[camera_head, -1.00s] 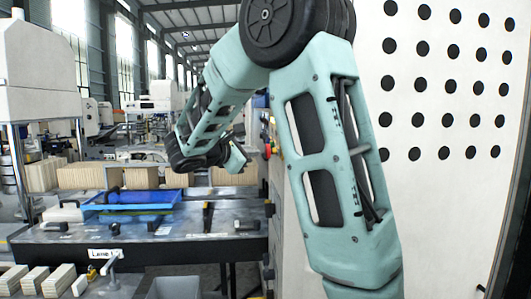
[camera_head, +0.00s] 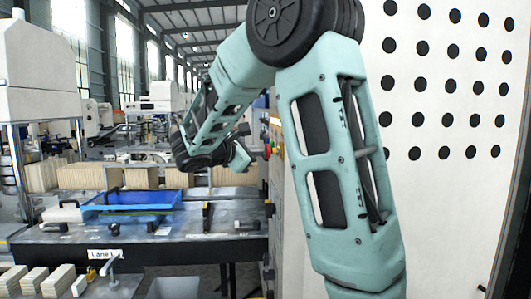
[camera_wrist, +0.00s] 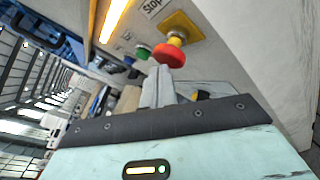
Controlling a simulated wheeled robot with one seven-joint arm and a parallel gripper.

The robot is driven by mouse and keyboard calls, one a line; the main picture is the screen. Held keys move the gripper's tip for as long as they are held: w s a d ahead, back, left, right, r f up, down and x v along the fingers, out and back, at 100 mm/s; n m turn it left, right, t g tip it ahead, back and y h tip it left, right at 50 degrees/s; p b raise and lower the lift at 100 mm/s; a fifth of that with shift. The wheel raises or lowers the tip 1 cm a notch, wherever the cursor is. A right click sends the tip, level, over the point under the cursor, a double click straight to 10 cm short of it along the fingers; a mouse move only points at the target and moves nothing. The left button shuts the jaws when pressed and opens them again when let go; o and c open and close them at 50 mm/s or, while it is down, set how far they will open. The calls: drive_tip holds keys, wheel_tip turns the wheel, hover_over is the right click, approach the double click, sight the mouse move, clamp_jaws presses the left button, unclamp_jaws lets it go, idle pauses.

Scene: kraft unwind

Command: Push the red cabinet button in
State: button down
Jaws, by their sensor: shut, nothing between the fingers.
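The red button (camera_wrist: 170,55) is a mushroom head on a yellow base (camera_wrist: 184,27) on the cabinet face, in the wrist view under a label reading "Stop". In the head view it is a small red spot (camera_head: 268,151) at the cabinet's left edge. My gripper (camera_wrist: 160,72) is shut and empty, its fingertips just below and left of the red button in the wrist view. I cannot tell whether they touch it. In the head view my gripper (camera_head: 242,158) is close to the cabinet's side, left of the button.
A green button (camera_wrist: 143,53) and a blue button (camera_wrist: 128,60) sit left of the red one in the wrist view. A lit strip (camera_wrist: 115,18) is on the same face. The white perforated panel (camera_head: 450,180) stands right of my arm. A bench with a blue tray (camera_head: 135,200) lies left.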

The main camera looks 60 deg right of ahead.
drive_tip(key=shift+s+d, duration=0.25)
drive_tip(key=shift+s, duration=0.05)
drive_tip(key=shift+w, duration=0.1)
idle(0.5)
drive_tip(key=shift+w+a, duration=0.65)
drive_tip(key=w+a, duration=0.1)
drive_tip(key=w, duration=0.1)
drive_tip(key=w+a+p, duration=0.1)
drive_tip(key=w+a, duration=0.1)
drive_tip(key=shift+a, duration=0.1)
idle(0.4)
drive_tip(key=shift+s, duration=0.1)
idle(0.4)
